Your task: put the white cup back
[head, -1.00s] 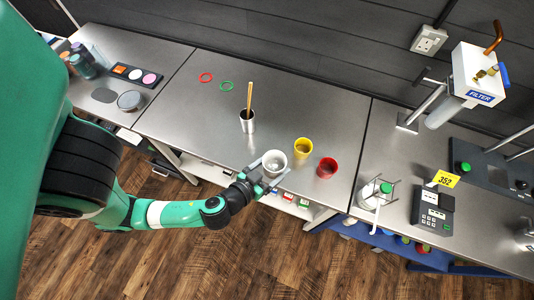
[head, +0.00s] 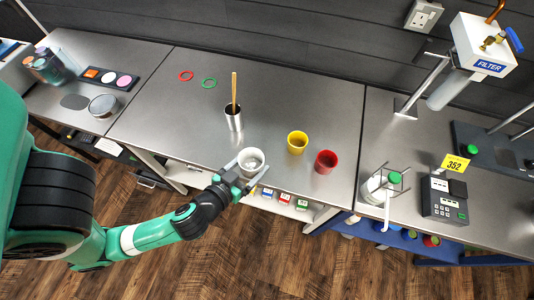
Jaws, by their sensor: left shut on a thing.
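The white cup (head: 251,160) is near the front edge of the middle steel table (head: 190,125), with its open top facing up. My left gripper (head: 246,170) is shut on the white cup, with a finger on each side of it. I cannot tell whether the cup touches the table or is just above it. A yellow cup (head: 297,142) and a red cup (head: 326,161) stand to its right, apart from it. My right gripper is out of view.
A metal beaker (head: 233,120) with a wooden stick stands behind the white cup. A red ring (head: 185,75) and a green ring (head: 209,83) lie at the back left. A wire stand with a green-capped bottle (head: 375,186) stands on the right table. The middle table's back right is clear.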

